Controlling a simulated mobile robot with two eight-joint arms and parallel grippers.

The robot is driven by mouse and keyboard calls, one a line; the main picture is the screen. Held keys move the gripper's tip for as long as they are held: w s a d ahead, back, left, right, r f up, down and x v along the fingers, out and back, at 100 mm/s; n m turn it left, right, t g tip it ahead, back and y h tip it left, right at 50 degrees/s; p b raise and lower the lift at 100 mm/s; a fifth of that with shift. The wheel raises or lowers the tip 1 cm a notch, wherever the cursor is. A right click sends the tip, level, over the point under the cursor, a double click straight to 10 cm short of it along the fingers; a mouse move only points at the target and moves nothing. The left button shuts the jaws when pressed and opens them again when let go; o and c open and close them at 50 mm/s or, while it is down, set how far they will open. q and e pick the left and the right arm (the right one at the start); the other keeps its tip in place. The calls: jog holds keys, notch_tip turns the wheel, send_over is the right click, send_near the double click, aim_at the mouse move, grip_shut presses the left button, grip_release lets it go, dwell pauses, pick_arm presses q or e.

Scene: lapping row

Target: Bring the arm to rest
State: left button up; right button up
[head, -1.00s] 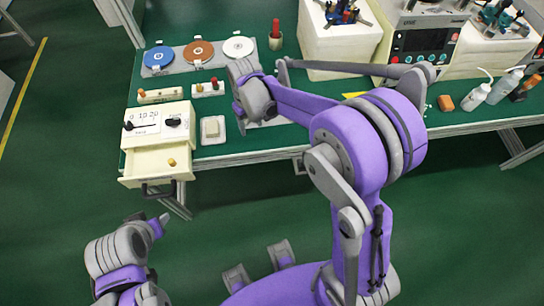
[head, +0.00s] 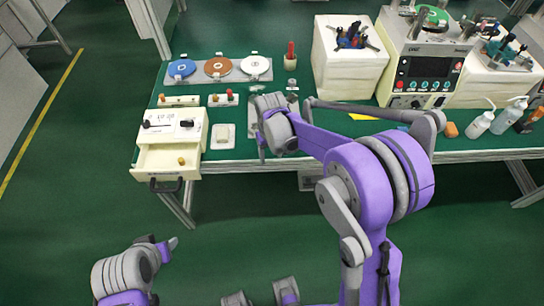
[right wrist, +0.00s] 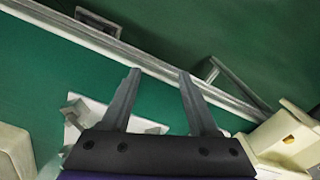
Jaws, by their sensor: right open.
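My right arm reaches over the green bench (head: 310,148), with its gripper (head: 261,150) above the front part, right of the open drawer. In the right wrist view the two fingers of this gripper (right wrist: 158,74) are apart with nothing between them. They point towards the bench's front edge. A pale plate (right wrist: 88,112) lies beneath, partly hidden by the gripper. My left gripper (head: 168,243) is low at the lower left, off the bench; its jaws are too small to read.
A cream box (head: 170,125) has its drawer (head: 165,158) open, with a small orange-yellow thing inside. A disc rack (head: 262,68), white block (head: 350,75), control machine (head: 425,75) and bottles (head: 480,123) stand farther back or right. Floor in front is clear.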

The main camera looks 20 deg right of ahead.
jog(key=shift+w, duration=0.1)
dwell(0.3)
jog(key=s+r+t, duration=0.1)
jog(key=s+r, duration=0.2)
jog(key=s, duration=0.4)
jog(key=s+d+r+t+p, duration=0.1)
jog(key=s+r+t, duration=0.1)
jog(key=s+r, duration=0.2)
jog(key=s+r+m+t, duration=0.1)
jog(key=s+r, duration=0.3)
jog(key=s, duration=0.5)
jog(key=shift+s+d+t, duration=0.15)
jog(key=shift+s+t, duration=0.25)
jog(key=shift+t, duration=0.3)
dwell(0.6)
